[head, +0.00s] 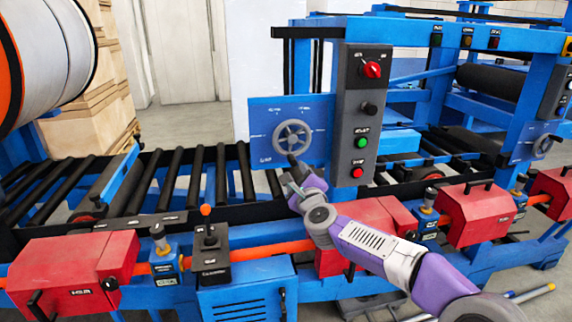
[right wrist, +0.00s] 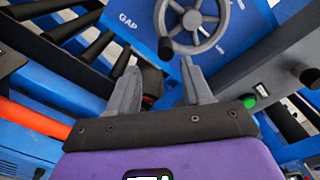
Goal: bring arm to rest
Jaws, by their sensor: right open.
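My right gripper (head: 291,172) is at the end of my purple and grey right arm, which reaches in from the lower right of the head view. It is just below a grey handwheel (head: 293,137) on a blue plate. In the right wrist view the two grey fingers of the gripper (right wrist: 160,75) are spread apart with nothing between them. The handwheel (right wrist: 192,25) shows beyond the fingertips, apart from them. My left gripper is not in view.
A grey control panel (head: 361,115) with a red knob and green and red buttons stands right of the handwheel. Black rollers (head: 178,178) lie to the left. Red housings (head: 72,268) and a small black lever box (head: 213,255) line the front rail. A large roll (head: 50,55) hangs upper left.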

